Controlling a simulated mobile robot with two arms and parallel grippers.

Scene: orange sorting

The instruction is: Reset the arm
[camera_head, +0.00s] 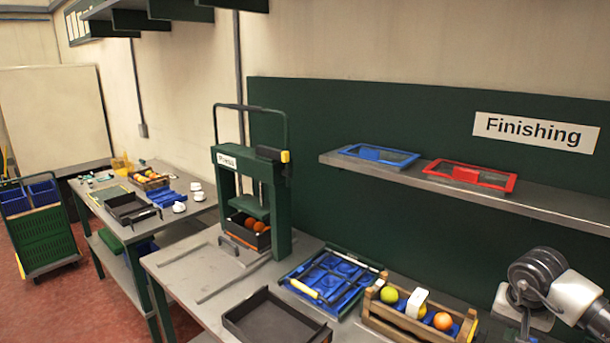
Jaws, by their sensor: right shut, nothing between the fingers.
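My right arm comes in from the lower right edge. Its gripper (524,290) is at the lower right, right of the wooden crate, shut with nothing in it. The fingertips are small and partly lost against the dark and grey parts around them. My left gripper is not in view. A dark box (262,242) under the press (250,180) holds oranges.
A dark empty tray (240,318) and a blue-lined rack (345,293) lie on the bench (180,265). A shelf (545,200) carries a blue-framed tray (379,155) and a red-framed tray (470,174). A second table and a green cart (42,240) stand at left.

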